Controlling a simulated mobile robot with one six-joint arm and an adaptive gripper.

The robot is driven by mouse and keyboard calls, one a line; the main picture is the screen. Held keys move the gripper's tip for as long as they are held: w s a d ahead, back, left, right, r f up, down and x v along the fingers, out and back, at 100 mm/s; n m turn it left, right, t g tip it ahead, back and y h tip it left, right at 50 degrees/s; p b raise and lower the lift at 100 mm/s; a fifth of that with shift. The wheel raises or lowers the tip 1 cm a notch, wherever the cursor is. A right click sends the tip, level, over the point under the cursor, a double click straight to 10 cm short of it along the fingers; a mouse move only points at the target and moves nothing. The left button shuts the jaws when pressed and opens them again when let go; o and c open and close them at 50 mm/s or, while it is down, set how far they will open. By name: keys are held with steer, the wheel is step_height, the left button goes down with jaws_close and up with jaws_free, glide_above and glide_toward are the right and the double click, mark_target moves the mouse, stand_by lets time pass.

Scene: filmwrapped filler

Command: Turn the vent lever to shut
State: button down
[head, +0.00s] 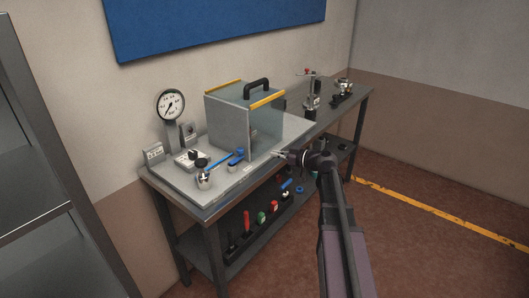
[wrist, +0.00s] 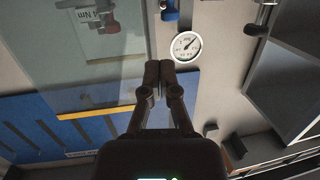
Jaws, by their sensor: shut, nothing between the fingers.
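A lever with a long blue handle (head: 225,160) lies on the bench's grey plate, in front of the clear-sided box; it seems to be the vent lever. Its handle slants up to the right, with a thicker blue end near the box's front corner. I cannot read whether this position is open or shut. My gripper (head: 278,153) is to the right of the lever, near the bench's front edge and clear of the handle. In the wrist view the two fingers (wrist: 160,70) are together with nothing between them. A blue piece (wrist: 170,14) shows at the top there; I cannot tell what it is.
The box (head: 228,120) with yellow edges and a black handle stands behind the lever. A round dial gauge (head: 170,105) stands at left; it also shows in the wrist view (wrist: 187,46). A silver round part (head: 203,178) sits by the lever.

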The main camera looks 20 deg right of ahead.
steer(key=shift+v, duration=1.15)
steer(key=shift+w, duration=0.1)
steer(key=shift+s, duration=0.25)
steer(key=shift+s+a, duration=0.35)
steer(key=shift+s, duration=0.3)
steer(key=shift+w+a, duration=0.1)
steer(key=b+x, duration=0.1)
steer(key=x, duration=1.2)
steer(key=shift+w+a+f+b, duration=0.1)
steer(key=shift+w+a+b, duration=0.2)
steer(key=shift+b, duration=0.1)
